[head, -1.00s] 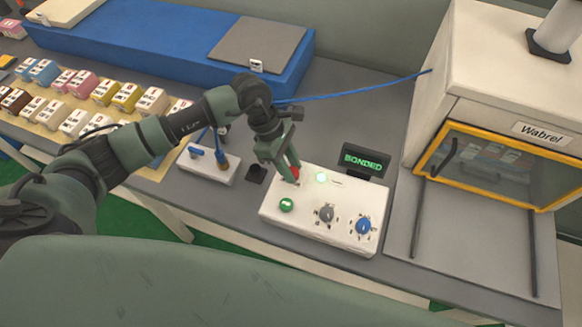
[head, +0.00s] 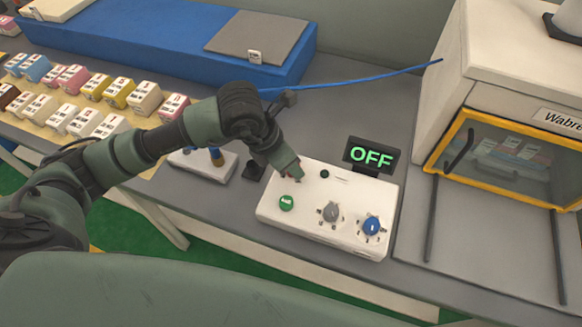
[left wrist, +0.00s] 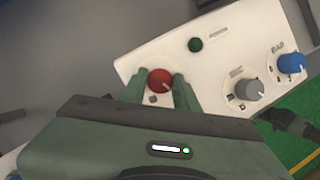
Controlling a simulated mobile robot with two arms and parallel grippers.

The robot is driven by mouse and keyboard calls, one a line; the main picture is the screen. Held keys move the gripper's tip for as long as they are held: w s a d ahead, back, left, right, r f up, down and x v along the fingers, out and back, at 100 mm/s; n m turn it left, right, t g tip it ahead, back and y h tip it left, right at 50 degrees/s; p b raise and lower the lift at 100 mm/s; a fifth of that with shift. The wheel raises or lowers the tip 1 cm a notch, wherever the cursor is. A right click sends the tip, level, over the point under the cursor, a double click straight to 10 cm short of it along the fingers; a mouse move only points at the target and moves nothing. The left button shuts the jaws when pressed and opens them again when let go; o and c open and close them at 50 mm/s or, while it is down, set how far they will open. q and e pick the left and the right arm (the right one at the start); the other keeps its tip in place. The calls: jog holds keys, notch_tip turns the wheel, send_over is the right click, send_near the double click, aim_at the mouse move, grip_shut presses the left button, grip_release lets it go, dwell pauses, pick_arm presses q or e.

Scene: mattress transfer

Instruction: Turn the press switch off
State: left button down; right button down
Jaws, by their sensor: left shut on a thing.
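The white control box (head: 300,222) sits on the grey bench. My left gripper (head: 291,174) reaches down to the box's upper left corner. In the left wrist view my left gripper (left wrist: 159,84) has a finger on each side of the red switch knob (left wrist: 160,78) and is shut on it. The arm and fingers mostly hide the red knob in the head view. The display (head: 370,155) behind the box reads OFF in green. The small round lamp (head: 324,174) on the box is dark.
The box also carries a green button (head: 287,202), a grey knob (head: 331,212) and a blue knob (head: 372,225). A yellow-framed press (head: 515,150) stands to the right. A white stand (head: 222,170) is left of the box.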

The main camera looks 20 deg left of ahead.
pick_arm(q)
jog(key=n+y+b, duration=0.1)
jog(key=n+b, duration=0.1)
jog(key=n, duration=0.1)
jog(key=shift+d+t, duration=0.1)
jog(key=shift+t, duration=0.3)
jog(key=shift+n+y+b, duration=0.3)
jog(key=shift+n+b, duration=0.35)
jog(key=shift+n, duration=0.35)
jog(key=c, duration=1.1)
grip_release()
jog(key=shift+s, duration=0.1)
jog(key=v, duration=0.8)
jog(key=shift+d+b, duration=0.1)
jog(key=shift+b, duration=0.3)
